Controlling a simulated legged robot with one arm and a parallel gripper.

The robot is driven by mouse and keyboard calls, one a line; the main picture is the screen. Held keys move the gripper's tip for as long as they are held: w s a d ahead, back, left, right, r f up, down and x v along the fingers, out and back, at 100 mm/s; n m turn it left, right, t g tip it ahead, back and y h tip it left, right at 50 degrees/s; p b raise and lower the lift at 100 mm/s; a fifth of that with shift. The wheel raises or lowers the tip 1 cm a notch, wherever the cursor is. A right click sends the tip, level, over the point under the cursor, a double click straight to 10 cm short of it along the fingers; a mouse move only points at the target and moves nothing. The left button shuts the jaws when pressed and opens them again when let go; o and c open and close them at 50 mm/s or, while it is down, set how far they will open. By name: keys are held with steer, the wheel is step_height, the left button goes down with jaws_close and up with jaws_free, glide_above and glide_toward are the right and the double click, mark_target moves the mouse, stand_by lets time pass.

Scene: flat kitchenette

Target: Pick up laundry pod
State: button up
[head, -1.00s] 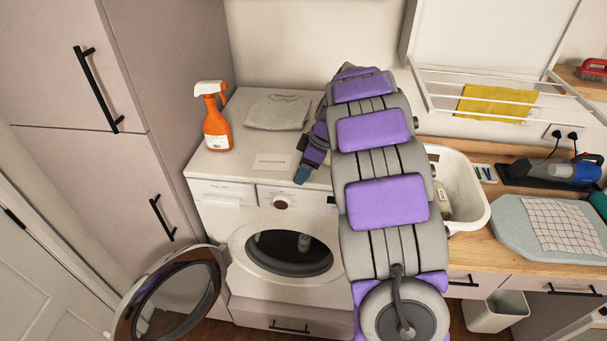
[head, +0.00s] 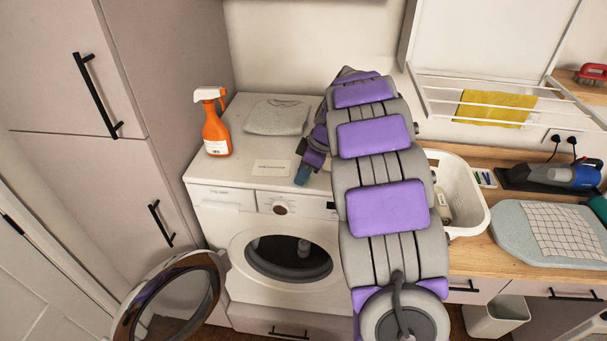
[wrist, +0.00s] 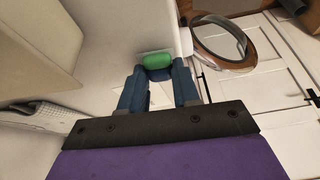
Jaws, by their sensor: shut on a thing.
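The laundry pod (wrist: 158,60) is a small green rounded piece in the wrist view. It sits between the fingertips of my gripper (wrist: 158,74), whose blue fingers are shut on it. In the head view my gripper (head: 303,174) points down near the front edge of the white washing machine top (head: 235,167), just right of a small white card (head: 272,168). I cannot make out the pod in the head view.
An orange spray bottle (head: 214,130) and a folded grey cloth (head: 277,118) stand on the machine top. The round machine door (head: 125,310) hangs open at the lower left. A white basket (head: 470,190) stands right of my arm.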

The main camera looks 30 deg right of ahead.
step_height(320, 180, up, 3)
steer(key=shift+f, duration=0.15)
steer(key=shift+s+r, duration=0.1)
steer(key=shift+r, duration=0.15)
steer(key=s+a+r, duration=0.1)
steer(key=s+a, duration=0.3)
steer(key=s, duration=1.1)
steer(key=shift+s+r, duration=0.15)
